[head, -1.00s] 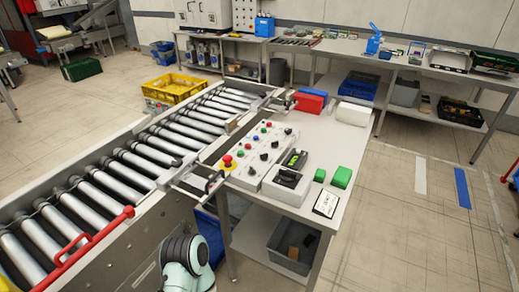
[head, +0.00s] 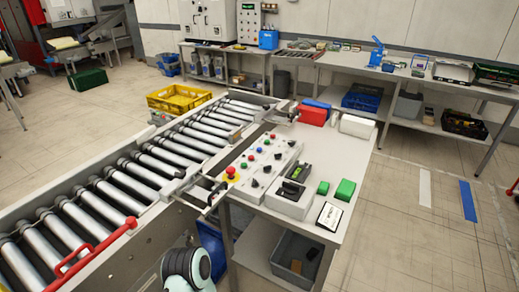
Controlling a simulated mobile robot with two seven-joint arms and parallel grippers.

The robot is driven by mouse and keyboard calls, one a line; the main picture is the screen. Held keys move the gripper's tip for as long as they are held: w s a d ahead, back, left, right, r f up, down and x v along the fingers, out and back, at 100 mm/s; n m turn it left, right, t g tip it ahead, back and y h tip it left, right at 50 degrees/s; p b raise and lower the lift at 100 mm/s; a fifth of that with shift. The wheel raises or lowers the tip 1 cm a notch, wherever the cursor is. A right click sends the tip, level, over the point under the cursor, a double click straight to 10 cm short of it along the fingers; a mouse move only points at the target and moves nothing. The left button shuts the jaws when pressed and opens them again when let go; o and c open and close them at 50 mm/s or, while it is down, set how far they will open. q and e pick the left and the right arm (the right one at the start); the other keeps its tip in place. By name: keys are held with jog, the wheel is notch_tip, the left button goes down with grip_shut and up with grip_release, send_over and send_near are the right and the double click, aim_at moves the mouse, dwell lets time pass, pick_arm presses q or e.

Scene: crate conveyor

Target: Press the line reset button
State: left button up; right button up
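A pale control panel (head: 247,172) lies on the table beside the roller conveyor (head: 150,165). It carries a large red mushroom button on a yellow base (head: 231,174) at its near end. Behind it are small green, red and blue buttons, including a blue one (head: 260,150), and several black knobs. The labels are too small to read, so I cannot tell which one is the line reset button. Neither gripper is in view. A rounded part of my own arm shows at the bottom edge.
A grey device (head: 292,193), green blocks (head: 345,190) and a white card (head: 329,216) lie on the table (head: 337,152). A red box (head: 313,115) stands at its far end. A red handle (head: 95,247) sticks up at the conveyor's near side. Floor on the right is clear.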

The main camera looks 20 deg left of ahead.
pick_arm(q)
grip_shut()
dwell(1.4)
